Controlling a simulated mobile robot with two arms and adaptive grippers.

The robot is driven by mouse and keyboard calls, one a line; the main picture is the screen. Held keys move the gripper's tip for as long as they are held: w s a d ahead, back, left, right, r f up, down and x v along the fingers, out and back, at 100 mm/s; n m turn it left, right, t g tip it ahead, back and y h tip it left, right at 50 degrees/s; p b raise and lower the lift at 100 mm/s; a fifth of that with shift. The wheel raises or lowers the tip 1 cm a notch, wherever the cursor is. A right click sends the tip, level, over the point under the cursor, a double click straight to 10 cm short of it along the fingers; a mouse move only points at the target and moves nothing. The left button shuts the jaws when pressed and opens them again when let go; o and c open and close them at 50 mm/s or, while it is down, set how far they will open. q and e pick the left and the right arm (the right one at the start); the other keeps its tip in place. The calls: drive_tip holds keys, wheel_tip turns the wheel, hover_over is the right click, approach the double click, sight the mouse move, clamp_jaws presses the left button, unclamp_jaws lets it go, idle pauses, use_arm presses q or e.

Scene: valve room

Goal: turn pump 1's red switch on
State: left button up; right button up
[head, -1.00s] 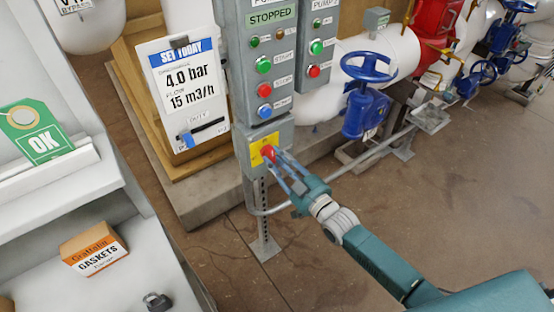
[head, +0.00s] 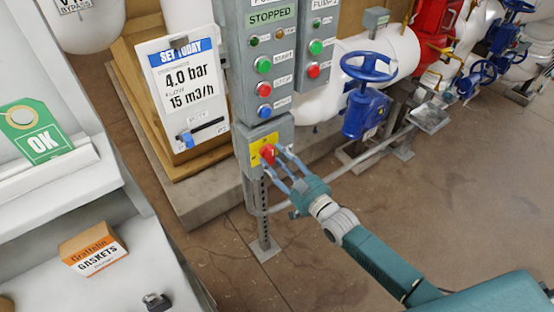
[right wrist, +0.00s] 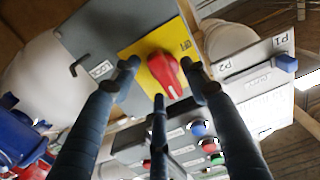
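My right gripper (head: 274,158) is in front of the knob. In the right wrist view its fingers (right wrist: 160,78) are spread, with gaps to the knob's sides. Whether any fingertip touches the knob is unclear. The panel's sign reads STOPPED (head: 270,15). My left gripper is not in view.
A second panel (head: 318,45) with buttons stands to the right. A blue valve (head: 368,65) and white pipes lie beyond it. A SET TODAY board (head: 185,85) is at left. A shelf at lower left holds a gaskets box (head: 94,248) and a padlock (head: 157,301).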

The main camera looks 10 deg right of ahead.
drive_tip(key=v, duration=1.2)
idle(0.3)
